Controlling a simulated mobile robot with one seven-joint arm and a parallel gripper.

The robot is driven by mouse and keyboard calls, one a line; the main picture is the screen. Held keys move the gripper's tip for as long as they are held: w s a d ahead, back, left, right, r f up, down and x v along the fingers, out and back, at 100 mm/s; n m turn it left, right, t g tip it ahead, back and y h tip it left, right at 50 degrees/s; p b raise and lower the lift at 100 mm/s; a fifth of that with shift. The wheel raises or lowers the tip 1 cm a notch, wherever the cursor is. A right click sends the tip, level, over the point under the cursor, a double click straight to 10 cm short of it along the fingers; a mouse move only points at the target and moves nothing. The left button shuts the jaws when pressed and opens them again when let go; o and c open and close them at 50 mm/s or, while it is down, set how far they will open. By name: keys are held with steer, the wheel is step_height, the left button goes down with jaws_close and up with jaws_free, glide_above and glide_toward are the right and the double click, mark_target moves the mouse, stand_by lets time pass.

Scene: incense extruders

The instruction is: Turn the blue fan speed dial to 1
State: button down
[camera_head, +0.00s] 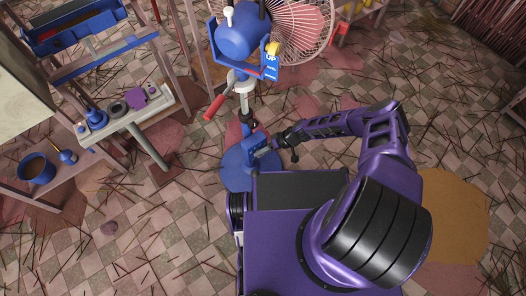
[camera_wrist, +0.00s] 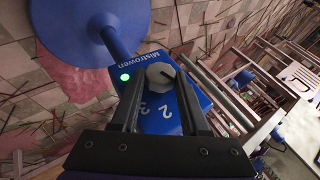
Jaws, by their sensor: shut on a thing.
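The blue fan (camera_head: 240,38) stands on a pole with a round blue base (camera_head: 238,172). Its blue control box (camera_head: 257,150) sits low on the pole; the wrist view shows this box (camera_wrist: 160,116) marked "Mistrowen", with a green light (camera_wrist: 125,77). A pale grey speed dial (camera_wrist: 159,75) is on the box face, with a dark mark on its right side. In the head view my gripper (camera_head: 277,143) reaches the box; the dial is hidden there.
Thin sticks litter the tiled floor, which is otherwise fairly open at lower left.

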steer(key=shift+c, duration=2)
jaws_free()
steer(key=p+v, duration=0.2)
steer(key=v, duration=1.5)
steer(key=shift+r, duration=0.2)
steer(key=shift+d, duration=0.1)
